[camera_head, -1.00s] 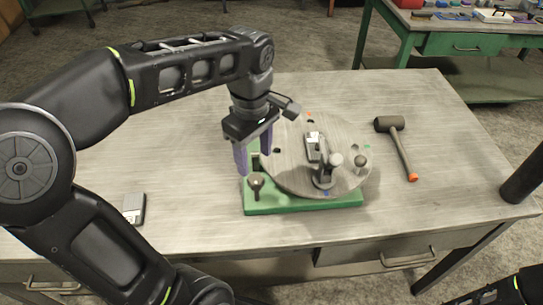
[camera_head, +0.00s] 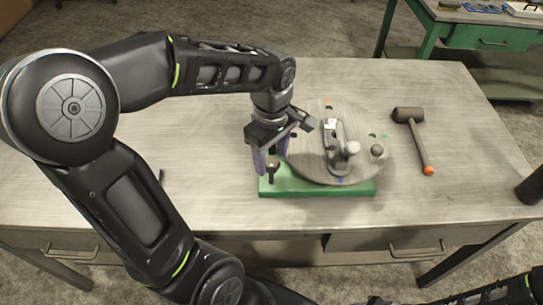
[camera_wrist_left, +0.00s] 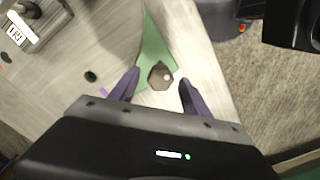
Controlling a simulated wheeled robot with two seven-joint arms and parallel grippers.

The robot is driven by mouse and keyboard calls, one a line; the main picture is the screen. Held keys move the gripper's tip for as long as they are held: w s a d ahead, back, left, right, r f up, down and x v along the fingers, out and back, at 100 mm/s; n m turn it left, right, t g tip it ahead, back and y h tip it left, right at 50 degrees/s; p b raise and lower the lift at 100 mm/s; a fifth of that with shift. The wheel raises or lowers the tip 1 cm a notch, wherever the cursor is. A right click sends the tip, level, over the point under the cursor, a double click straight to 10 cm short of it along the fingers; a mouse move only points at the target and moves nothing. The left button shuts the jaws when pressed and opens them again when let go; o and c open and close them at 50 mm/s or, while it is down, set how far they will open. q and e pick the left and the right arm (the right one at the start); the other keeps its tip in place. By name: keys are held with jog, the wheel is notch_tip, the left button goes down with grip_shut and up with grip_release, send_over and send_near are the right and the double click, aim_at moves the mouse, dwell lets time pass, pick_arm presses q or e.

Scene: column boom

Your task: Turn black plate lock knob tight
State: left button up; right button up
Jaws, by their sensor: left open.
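The black plate lock knob (camera_head: 272,168) stands at the front left corner of the green base (camera_head: 318,190), beside the round grey plate (camera_head: 310,150). My left gripper (camera_head: 271,163) is over the knob and points down, its purple fingers apart. In the left wrist view the knob (camera_wrist_left: 160,75) sits between the two open fingertips of my left gripper (camera_wrist_left: 158,80), with a gap on both sides. I cannot tell whether the fingertips reach down to the knob's height. My right gripper does not show.
A mallet (camera_head: 413,138) lies right of the fixture on the table (camera_head: 450,190). A green bench (camera_head: 470,35) stands behind. The table front is clear.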

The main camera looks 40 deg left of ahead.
pick_arm(q)
jog(key=shift+f, duration=0.45)
jog(key=shift+c, duration=0.5)
grip_shut()
